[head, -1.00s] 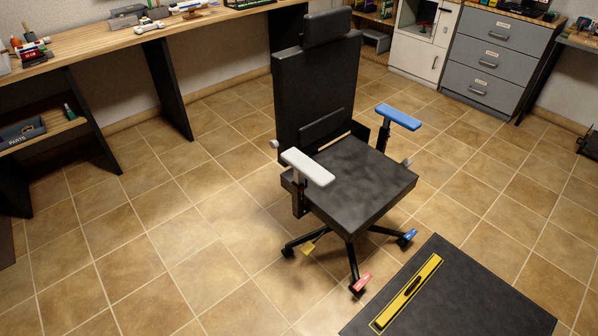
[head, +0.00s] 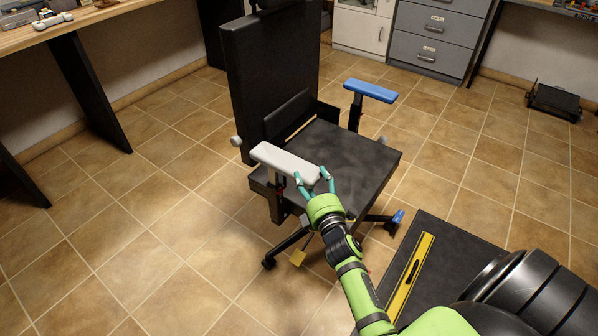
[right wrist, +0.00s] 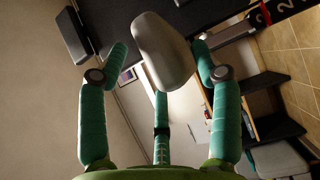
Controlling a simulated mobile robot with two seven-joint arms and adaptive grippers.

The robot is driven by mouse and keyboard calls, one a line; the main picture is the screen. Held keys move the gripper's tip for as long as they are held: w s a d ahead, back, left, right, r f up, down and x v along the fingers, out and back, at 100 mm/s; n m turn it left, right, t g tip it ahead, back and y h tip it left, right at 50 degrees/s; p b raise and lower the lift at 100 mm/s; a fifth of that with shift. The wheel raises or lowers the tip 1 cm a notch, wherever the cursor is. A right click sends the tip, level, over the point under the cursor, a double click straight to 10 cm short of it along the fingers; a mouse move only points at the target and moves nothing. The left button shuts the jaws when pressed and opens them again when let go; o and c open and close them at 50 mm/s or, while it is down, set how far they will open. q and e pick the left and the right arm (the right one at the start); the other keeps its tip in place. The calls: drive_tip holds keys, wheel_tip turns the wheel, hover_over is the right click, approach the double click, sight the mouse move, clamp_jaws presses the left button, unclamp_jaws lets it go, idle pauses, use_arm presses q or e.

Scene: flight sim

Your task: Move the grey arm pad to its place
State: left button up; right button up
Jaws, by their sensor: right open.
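The grey arm pad (head: 285,161) sits on top of the arm post on the near-left side of the black office chair (head: 343,165). My right gripper (head: 314,180) is open at the pad's front end, just below and around it. In the right wrist view the pad (right wrist: 163,50) lies between the spread teal fingers, and a gap shows on both sides. The blue arm pad (head: 370,91) sits on the chair's other arm post. My left gripper is not in view.
A wooden workbench (head: 60,30) stands at the upper left, and grey drawers (head: 437,38) at the back. Tiled floor (head: 130,230) is clear on the left.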

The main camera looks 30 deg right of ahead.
sight(307, 174)
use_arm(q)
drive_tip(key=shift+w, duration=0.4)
use_arm(e)
drive_tip(key=shift+x, duration=2)
drive_tip(key=shift+f, duration=0.1)
clamp_jaws()
drive_tip(key=shift+f+b, duration=0.35)
drive_tip(key=shift+b, duration=0.1)
use_arm(q)
drive_tip(key=b, duration=0.2)
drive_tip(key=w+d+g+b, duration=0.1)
drive_tip(key=b, duration=0.2)
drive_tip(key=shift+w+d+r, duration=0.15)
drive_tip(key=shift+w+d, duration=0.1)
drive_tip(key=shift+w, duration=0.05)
use_arm(e)
wheel_tip(307, 174, down, 6)
drive_tip(key=shift+s+a+r, duration=0.1)
unclamp_jaws()
